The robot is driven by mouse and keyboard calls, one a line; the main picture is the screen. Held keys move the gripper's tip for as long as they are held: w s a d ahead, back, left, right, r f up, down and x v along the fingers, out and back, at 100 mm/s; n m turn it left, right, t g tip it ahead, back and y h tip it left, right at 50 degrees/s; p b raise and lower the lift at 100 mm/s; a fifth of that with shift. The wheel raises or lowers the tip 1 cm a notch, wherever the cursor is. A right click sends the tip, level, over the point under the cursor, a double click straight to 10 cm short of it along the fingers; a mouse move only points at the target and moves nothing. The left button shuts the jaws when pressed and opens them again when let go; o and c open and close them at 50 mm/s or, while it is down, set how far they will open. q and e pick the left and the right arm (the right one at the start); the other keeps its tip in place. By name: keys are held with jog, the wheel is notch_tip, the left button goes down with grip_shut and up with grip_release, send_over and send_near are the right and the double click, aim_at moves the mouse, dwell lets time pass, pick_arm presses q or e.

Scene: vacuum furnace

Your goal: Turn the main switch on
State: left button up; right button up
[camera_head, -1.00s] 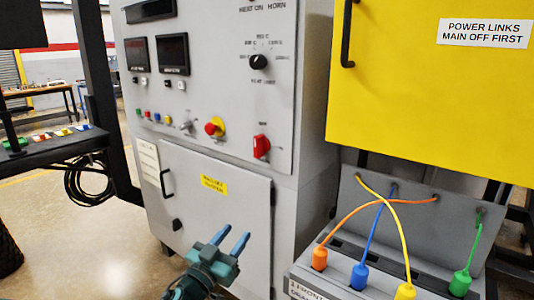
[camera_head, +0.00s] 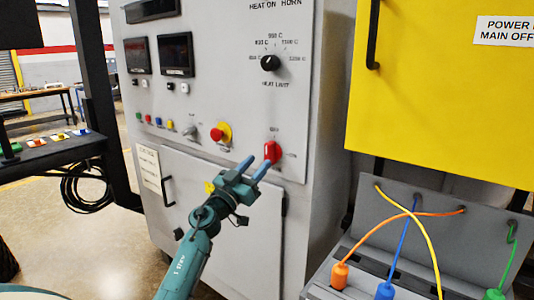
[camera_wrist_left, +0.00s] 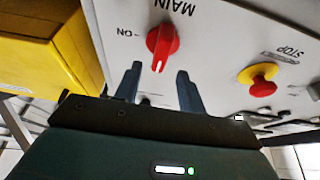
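The red main switch (camera_head: 271,152) is on the lower right of the grey control panel (camera_head: 210,100). In the left wrist view the red knob (camera_wrist_left: 162,42) shows upside down, with MAIN and ON printed near it. Its white mark points down in that view, not at the ON label at its left. My left gripper (camera_head: 256,163) is open, its two blue fingers just below and left of the switch in the head view. In the left wrist view the fingers (camera_wrist_left: 158,88) reach toward the knob, apart and empty. My right gripper is not in view.
A red stop button on a yellow base (camera_head: 221,133) is left of the switch. A black heat limit dial (camera_head: 270,63) is above. A yellow cover (camera_head: 440,100) juts out at the right, above a box with coloured cables (camera_head: 420,235).

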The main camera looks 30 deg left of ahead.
aim_at(266, 154)
pick_arm(q)
jog(key=shift+b+x, duration=0.3)
jog(key=shift+x, duration=2.45)
jog(key=shift+c, duration=0.2)
jog(key=shift+f, duration=0.1)
grip_shut()
